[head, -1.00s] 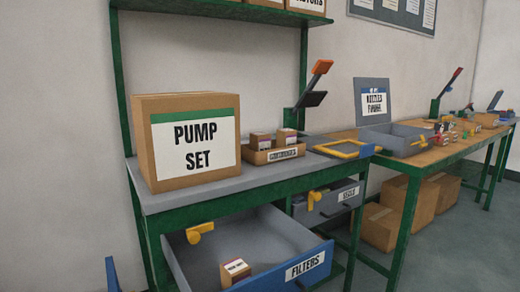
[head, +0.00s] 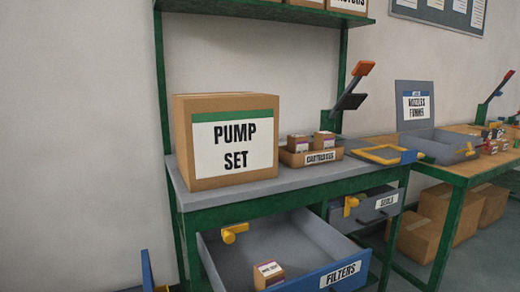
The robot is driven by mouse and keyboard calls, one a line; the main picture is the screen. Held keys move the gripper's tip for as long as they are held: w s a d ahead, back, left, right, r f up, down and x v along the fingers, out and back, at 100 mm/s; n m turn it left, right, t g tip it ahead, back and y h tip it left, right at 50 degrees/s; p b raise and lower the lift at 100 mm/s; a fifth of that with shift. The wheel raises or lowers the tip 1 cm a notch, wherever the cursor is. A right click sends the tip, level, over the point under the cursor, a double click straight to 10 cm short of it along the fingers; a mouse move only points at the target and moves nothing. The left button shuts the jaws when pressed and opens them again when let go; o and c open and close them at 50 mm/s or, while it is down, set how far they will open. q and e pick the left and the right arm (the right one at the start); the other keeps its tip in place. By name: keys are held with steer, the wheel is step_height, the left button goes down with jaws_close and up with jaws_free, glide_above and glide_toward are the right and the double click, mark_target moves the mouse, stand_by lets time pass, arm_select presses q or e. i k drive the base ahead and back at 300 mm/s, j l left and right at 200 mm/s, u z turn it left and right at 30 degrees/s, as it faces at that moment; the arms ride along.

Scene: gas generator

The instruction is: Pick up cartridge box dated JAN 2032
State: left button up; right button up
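A tray labelled CARTRIDGES (head: 300,158) sits on the grey bench top. It holds small brown boxes, with one box (head: 298,143) at left and another box (head: 325,140) at right. Their labels are too small to read a date. Another small brown box (head: 268,275) with a white label stands in the open drawer labelled FILTERS (head: 335,272); its print is not legible either. Neither of my grippers shows in the head view.
A large PUMP SET carton (head: 232,140) stands left of the tray. A SEALS drawer (head: 378,205) is partly open beneath the bench top. A yellow frame (head: 385,155) and a grey NOZZLES bin (head: 440,148) lie to the right. A blue upright piece (head: 147,270) shows at lower left.

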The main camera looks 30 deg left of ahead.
mark_target(298, 144)
steer(key=i+l+u, duration=0.15)
steer(key=l+u, duration=0.7)
steer(key=u, duration=0.15)
steer(key=l+u, duration=0.3)
steer(key=l, duration=0.9)
